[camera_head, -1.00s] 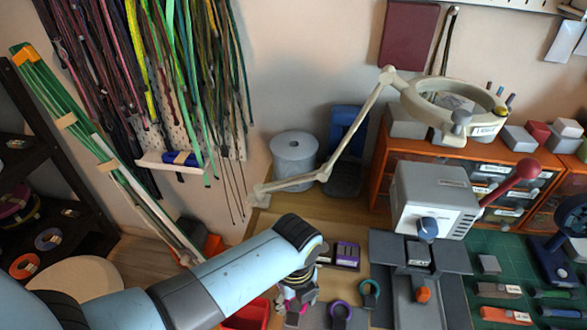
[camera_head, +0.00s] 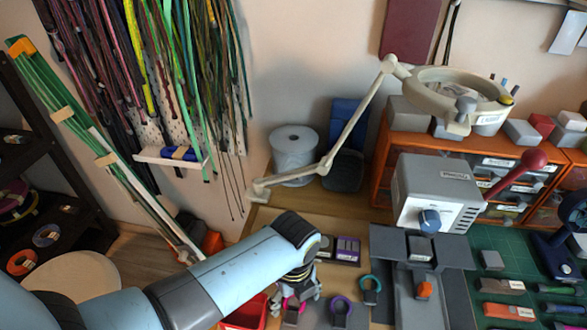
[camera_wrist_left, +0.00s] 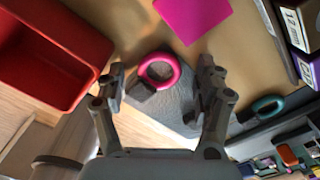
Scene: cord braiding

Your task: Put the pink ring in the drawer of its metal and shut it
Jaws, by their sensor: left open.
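In the head view my left gripper (camera_head: 298,282) hangs over the same spot and partly hides the ring. Orange cabinets with labelled drawers (camera_head: 500,172) stand at the back right. I cannot read the labels, and no drawer is clearly open. My right gripper is not in view.
A purple ring (camera_head: 341,302) and a teal ring (camera_head: 370,284) lie right of the gripper. A red bin (camera_wrist_left: 30,60) is close on the left.

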